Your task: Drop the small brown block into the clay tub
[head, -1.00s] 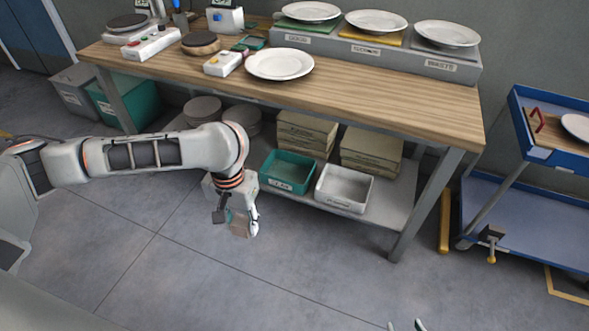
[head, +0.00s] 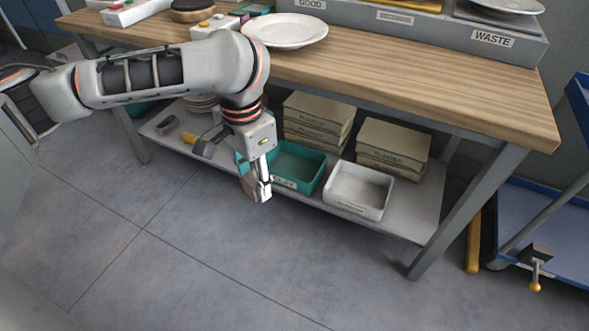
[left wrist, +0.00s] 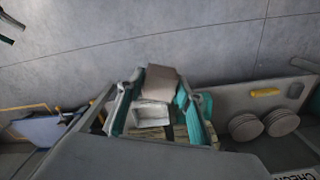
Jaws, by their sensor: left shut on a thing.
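My left gripper (head: 257,183) is shut on the small brown block (head: 249,189), just in front of the bench's lower shelf. The block also shows in the left wrist view (left wrist: 160,83), between the fingertips. The clay tub (head: 318,178) is a teal open box with a CLAY label on the lower shelf. The gripper and block are just left of its front, partly covering its left end in the head view. The block appears outside the tub. In the left wrist view, dark prongs at the upper left edge may be my right gripper (left wrist: 10,28); its opening is unclear.
A white open tub (head: 378,207) stands right of the clay tub. Stacked plaster boxes (head: 318,112) stand behind them. The wooden bench top (head: 420,85) overhangs the shelf, and a bench leg (head: 455,210) stands at right. The floor in front is clear.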

